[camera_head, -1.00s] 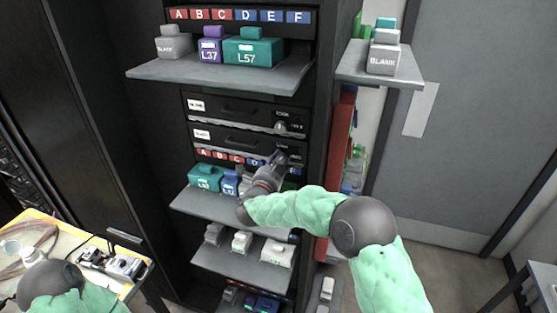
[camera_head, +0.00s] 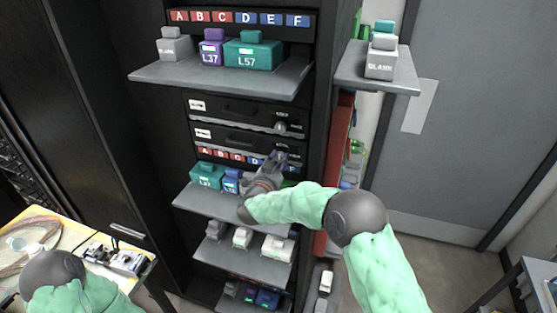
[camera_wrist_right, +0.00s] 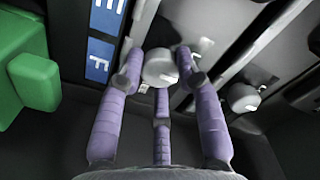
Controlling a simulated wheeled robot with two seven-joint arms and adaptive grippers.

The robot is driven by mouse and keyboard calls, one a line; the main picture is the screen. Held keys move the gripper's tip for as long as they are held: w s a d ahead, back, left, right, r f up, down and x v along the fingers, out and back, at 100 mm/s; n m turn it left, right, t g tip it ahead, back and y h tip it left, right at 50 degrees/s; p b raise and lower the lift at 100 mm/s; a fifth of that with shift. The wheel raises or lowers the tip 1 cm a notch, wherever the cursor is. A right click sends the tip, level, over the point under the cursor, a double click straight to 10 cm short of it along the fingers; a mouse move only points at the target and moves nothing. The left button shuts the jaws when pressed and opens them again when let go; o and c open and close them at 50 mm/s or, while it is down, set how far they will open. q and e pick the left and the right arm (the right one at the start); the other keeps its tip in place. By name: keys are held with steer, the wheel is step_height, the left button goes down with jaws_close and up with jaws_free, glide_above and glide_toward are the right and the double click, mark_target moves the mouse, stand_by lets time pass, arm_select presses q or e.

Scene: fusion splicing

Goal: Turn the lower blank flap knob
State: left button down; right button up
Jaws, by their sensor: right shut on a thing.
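The lower blank flap (camera_head: 232,138) is a dark panel in the rack with a small label at its left end. Its knob (camera_wrist_right: 160,67) is a pale round knob, seen in the right wrist view between the purple fingers of my right gripper (camera_wrist_right: 163,75). The gripper is shut on the knob. In the head view my right gripper (camera_head: 276,161) reaches to the flap's right end and hides the knob. My left arm shows at the lower left, but its gripper is out of view.
The upper flap's knob (camera_head: 280,127) is just above; it also shows in the wrist view (camera_wrist_right: 243,97). A shelf (camera_head: 190,204) with teal and blue blocks lies below. A green block (camera_wrist_right: 35,80) is close by in the wrist view. An upper shelf (camera_head: 215,80) juts out above.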

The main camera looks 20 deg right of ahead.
stand_by(0.4)
steer(key=o, duration=1.1)
steer(key=shift+o, duration=0.2)
steer(key=v, duration=1.2)
steer(key=shift+f, duration=0.1)
